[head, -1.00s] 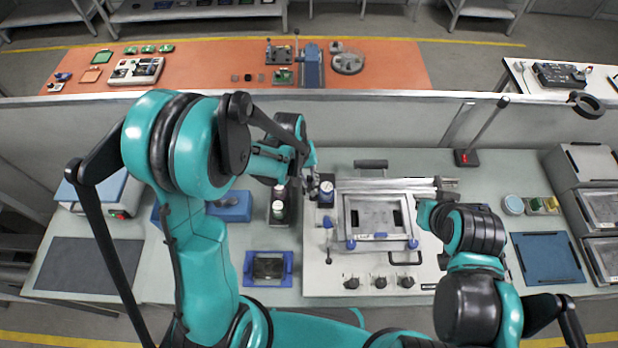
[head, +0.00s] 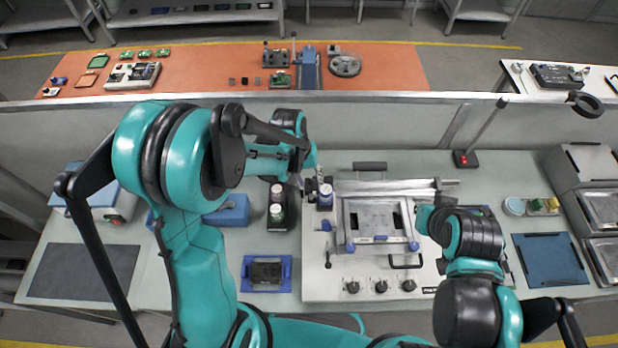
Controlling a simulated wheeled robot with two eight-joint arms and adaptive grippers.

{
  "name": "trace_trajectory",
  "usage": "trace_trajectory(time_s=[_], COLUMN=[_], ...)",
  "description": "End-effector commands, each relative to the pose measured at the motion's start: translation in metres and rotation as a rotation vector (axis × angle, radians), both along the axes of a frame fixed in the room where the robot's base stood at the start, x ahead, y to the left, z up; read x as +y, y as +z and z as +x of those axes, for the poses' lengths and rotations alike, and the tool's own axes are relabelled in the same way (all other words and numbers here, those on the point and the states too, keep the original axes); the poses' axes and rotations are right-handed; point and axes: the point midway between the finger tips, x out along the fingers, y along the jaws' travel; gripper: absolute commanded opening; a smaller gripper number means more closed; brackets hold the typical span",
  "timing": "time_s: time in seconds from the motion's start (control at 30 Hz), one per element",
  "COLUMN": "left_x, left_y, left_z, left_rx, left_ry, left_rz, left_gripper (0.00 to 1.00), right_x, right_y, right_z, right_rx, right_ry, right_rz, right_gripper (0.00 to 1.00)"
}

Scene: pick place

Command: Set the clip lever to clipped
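A pale fixture board (head: 318,285) lies on the bench and carries a metal frame (head: 345,225) with blue-tipped feet. A small blue-and-white part (head: 326,224) and a small dark lever (head: 328,259) stand left of the frame. I cannot tell for sure which part is the clip lever, or its setting. My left gripper (head: 310,187) is at the board's upper left, beside a blue block with a white-topped cylinder (head: 326,196). It is too small and partly covered to read its fingers. My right arm reaches to the frame's right side and its own links hide its gripper.
Several black knobs (head: 381,286) line the board's front edge.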

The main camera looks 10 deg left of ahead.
Motion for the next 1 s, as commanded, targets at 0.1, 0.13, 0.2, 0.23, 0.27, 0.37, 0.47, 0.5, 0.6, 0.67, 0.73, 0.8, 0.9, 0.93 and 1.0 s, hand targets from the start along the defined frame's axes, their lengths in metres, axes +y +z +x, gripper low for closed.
trace_trajectory(time_s=[0.1, 0.13, 0.2, 0.23, 0.27, 0.37, 0.47, 0.5, 0.6, 0.67, 0.73, 0.8, 0.9, 0.93, 1.0], left_x=[0.002, 0.002, 0.005, 0.006, 0.007, 0.012, 0.016, 0.017, 0.020, 0.021, 0.022, 0.023, 0.023, 0.023, 0.023], left_y=[0.008, 0.012, 0.024, 0.030, 0.036, 0.059, 0.080, 0.087, 0.102, 0.109, 0.114, 0.117, 0.118, 0.118, 0.117], left_z=[0.000, 0.000, -0.001, -0.002, -0.002, -0.003, -0.003, -0.003, -0.003, -0.003, -0.004, -0.004, -0.004, -0.004, -0.004], left_rx=[0.000, 0.000, 0.000, 0.000, 0.000, 0.000, 0.000, 0.000, 0.000, 0.000, 0.000, 0.000, 0.000, 0.000, 0.000], left_ry=[0.001, 0.001, 0.001, 0.001, 0.001, 0.001, 0.001, 0.001, 0.000, 0.000, 0.000, 0.000, 0.000, 0.000, 0.000], left_rz=[0.000, 0.000, 0.000, 0.000, 0.000, 0.000, 0.000, 0.000, 0.000, 0.000, 0.000, 0.000, 0.000, 0.000, 0.000], left_gripper=[0.39, 0.39, 0.39, 0.39, 0.39, 0.39, 0.39, 0.39, 0.39, 0.39, 0.39, 0.39, 0.39, 0.39, 0.39], right_x=[0.000, 0.000, 0.000, 0.000, 0.000, 0.000, 0.000, 0.000, 0.000, 0.000, 0.000, 0.000, 0.000, 0.000, 0.000], right_y=[0.000, 0.000, 0.000, 0.000, 0.000, 0.000, 0.000, 0.000, 0.000, 0.000, 0.000, 0.000, 0.000, 0.000, 0.000], right_z=[0.000, 0.000, 0.000, 0.000, 0.000, 0.000, 0.000, 0.000, 0.000, 0.000, 0.000, 0.000, 0.000, 0.000, 0.000], right_rx=[0.000, 0.000, 0.000, 0.000, 0.000, 0.000, 0.000, 0.000, 0.000, 0.000, 0.000, 0.000, 0.000, 0.000, 0.000], right_ry=[0.000, 0.000, 0.000, 0.000, 0.000, 0.000, 0.000, 0.000, 0.000, 0.000, 0.000, 0.000, 0.000, 0.000, 0.000], right_rz=[0.000, 0.000, 0.000, 0.000, 0.000, 0.000, 0.000, 0.000, 0.000, 0.000, 0.000, 0.000, 0.000, 0.000, 0.000], right_gripper=[0.00, 0.00, 0.00, 0.00, 0.00, 0.00, 0.00, 0.00, 0.00, 0.00, 0.00, 0.00, 0.00, 0.00, 0.00])
